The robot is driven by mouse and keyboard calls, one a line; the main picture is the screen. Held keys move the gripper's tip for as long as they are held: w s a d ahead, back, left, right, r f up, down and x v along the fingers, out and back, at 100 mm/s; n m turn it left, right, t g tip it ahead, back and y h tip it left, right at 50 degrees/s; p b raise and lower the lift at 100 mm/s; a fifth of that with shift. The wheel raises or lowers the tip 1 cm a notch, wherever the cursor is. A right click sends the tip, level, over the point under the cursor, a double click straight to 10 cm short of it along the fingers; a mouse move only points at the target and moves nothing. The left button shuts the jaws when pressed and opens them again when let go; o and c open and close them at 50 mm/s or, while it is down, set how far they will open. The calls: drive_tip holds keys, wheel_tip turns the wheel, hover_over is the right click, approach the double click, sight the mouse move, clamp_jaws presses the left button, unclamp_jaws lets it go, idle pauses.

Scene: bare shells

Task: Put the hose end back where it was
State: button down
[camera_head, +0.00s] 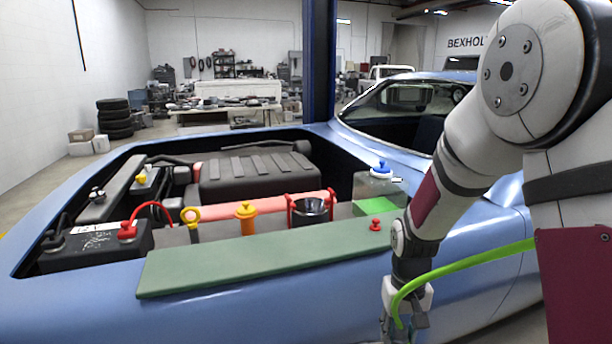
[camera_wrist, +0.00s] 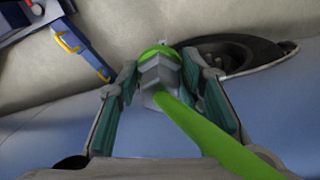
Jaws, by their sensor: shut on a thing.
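My gripper (camera_wrist: 159,78) is shut on the grey end piece of a bright green hose (camera_wrist: 205,132), held between the two fingers in the wrist view. In the head view my gripper (camera_head: 405,318) is low at the right, beside the blue car's flank, partly cut off by the bottom edge. The hose's grey end (camera_wrist: 160,72) is partly covered by the fingers. I cannot make out a holder for it.
The blue car (camera_head: 240,310) has its engine bay open, with a green mat (camera_head: 240,262) along the near fender. A red cap (camera_head: 375,224) sits by the mat's right end. The wrist view shows a dark wheel (camera_wrist: 235,52) and a blue object with a yellow handle (camera_wrist: 68,42).

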sight(405, 328)
drive_tip(key=shift+s+a+r+p, duration=0.1)
drive_tip(key=shift+s+r+p, duration=0.3)
drive_tip(key=shift+r+p, duration=0.45)
drive_tip(key=shift+s+d+r+p, duration=0.1)
drive_tip(key=shift+s+r+p, duration=0.4)
drive_tip(key=shift+p, duration=0.6)
drive_tip(key=shift+s+a+r+p, duration=0.1)
drive_tip(key=shift+s+r+p, duration=0.15)
drive_tip(key=shift+r+p, duration=0.65)
drive_tip(key=shift+f, duration=0.1)
